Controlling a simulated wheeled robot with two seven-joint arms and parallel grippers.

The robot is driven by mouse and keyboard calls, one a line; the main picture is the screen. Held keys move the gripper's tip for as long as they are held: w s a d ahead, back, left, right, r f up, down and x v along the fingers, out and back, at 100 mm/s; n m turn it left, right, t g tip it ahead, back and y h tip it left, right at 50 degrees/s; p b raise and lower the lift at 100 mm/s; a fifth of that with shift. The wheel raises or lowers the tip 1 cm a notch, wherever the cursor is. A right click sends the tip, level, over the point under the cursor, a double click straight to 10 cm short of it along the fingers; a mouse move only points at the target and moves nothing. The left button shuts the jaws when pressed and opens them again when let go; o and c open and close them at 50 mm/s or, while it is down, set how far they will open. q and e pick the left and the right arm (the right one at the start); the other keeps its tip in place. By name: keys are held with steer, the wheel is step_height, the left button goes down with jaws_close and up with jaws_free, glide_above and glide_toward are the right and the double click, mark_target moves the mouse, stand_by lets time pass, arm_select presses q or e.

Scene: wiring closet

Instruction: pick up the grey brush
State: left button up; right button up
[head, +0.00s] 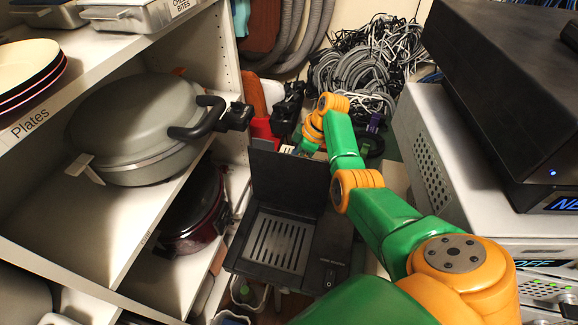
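My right arm, green and orange, comes in from the lower right and reaches to the middle of the head view. Its far end, with my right gripper (303,150), is small and partly hidden by the arm's own links, beside a red object and behind the upright lid of a black machine. I cannot tell whether its fingers are open or shut, or whether they hold anything. I cannot make out a grey brush; it may be hidden among the clutter or behind the arm. My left gripper is not in view.
A black machine with a slotted plate (278,242) stands below the gripper. White shelves at left hold a grey lidded pan (135,125), a dark red pot (196,212) and plates (28,72). Tangled cables (362,62) lie behind. Stacked electronic boxes (500,85) crowd the right.

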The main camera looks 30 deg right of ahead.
steer(key=x, duration=0.3)
steer(key=shift+w+d+f+b, duration=0.1)
steer(key=shift+w+b, duration=0.05)
steer(key=shift+b, duration=0.2)
steer(key=shift+w+f, duration=0.1)
steer(key=shift+w, duration=0.1)
steer(key=shift+s, duration=0.15)
steer(key=c, duration=0.5)
jaws_close()
step_height(320, 180, up, 10)
steer(key=shift+r+p, duration=0.15)
steer(key=shift+p, duration=0.3)
